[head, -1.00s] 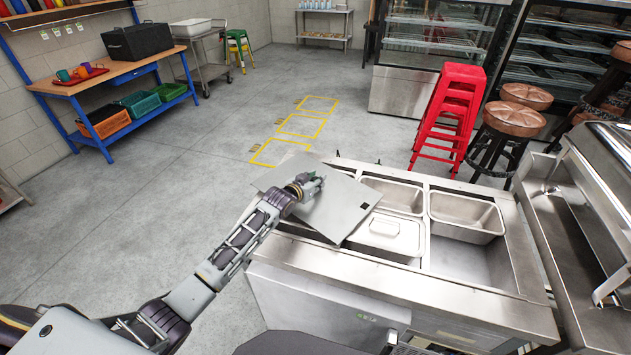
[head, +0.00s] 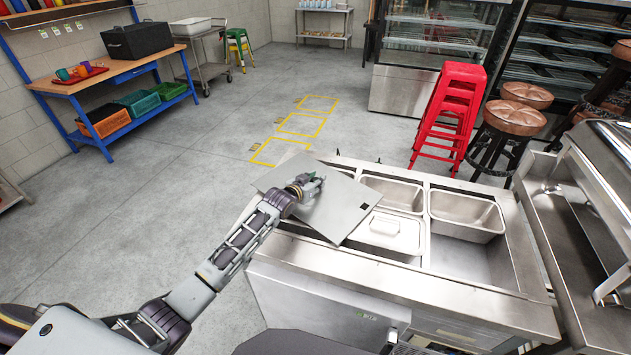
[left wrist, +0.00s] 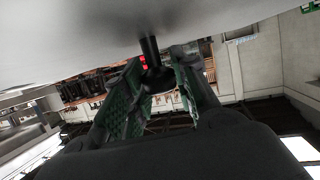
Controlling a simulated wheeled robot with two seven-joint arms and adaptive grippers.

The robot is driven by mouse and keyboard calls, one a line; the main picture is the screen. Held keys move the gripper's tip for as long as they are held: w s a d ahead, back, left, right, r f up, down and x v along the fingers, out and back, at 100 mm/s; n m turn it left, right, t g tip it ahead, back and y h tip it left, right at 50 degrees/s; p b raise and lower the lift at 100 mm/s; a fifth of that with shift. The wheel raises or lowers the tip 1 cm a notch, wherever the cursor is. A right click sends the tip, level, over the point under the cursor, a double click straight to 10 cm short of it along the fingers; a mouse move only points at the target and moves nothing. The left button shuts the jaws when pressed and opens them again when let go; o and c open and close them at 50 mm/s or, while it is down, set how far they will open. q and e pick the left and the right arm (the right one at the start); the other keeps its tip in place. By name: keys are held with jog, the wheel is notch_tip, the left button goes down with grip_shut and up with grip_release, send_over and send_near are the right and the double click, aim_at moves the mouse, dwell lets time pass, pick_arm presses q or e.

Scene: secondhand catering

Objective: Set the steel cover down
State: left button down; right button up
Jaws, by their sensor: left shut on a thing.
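The steel cover (head: 328,210) is a flat grey square plate with a small dark notch near its right corner. It lies tilted in the picture over the left part of the steel counter (head: 481,305), hiding the wells beneath it. I cannot tell whether it touches the counter. My left gripper (head: 311,184) is at the cover's upper middle, shut on its handle. In the left wrist view, the green-padded fingers (left wrist: 150,88) close around a dark post (left wrist: 151,50) under the pale cover surface (left wrist: 75,35). My right gripper is not in view.
The counter has open steel pans (head: 466,213) and a lidded pan (head: 388,231) right of the cover. An empty well (head: 470,262) lies at the front right. Red stools (head: 447,115) stand behind the counter. A steel unit (head: 570,215) stands at the right.

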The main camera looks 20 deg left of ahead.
pick_arm(q)
jog(key=c, duration=1.1)
grip_release()
jog(key=shift+o, duration=0.2)
jog(key=shift+f, duration=0.1)
jog(key=shift+s, duration=0.1)
jog(key=shift+v, duration=5.95)
